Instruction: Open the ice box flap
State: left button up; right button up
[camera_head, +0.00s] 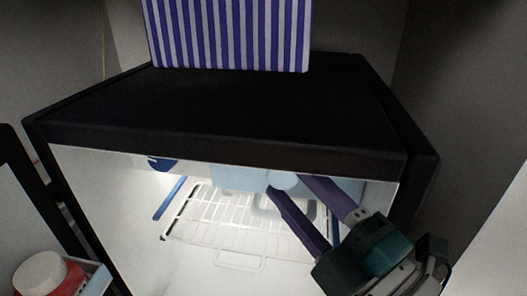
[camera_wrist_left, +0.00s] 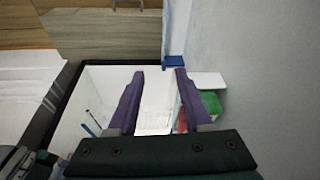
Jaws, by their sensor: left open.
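A black fridge (camera_head: 250,100) stands open with its inside lit. The ice box (camera_head: 238,180) shows as a pale blue piece under the fridge top, partly hidden by the top's front edge. A rounded pale part (camera_head: 284,181) beside it lies near the fingertips.
A white wire shelf (camera_head: 225,218) lies below the fingers. A striped box (camera_head: 230,33) stands on the fridge. A red jar with a white lid (camera_head: 45,275) stands in the door at left. In the left wrist view a green item (camera_wrist_left: 211,103) is right of the fingers.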

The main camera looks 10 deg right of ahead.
jog(key=shift+w+a, duration=0.1)
jog(key=shift+a, duration=0.05)
jog(key=shift+c, duration=0.4)
grip_shut()
dwell(1.0)
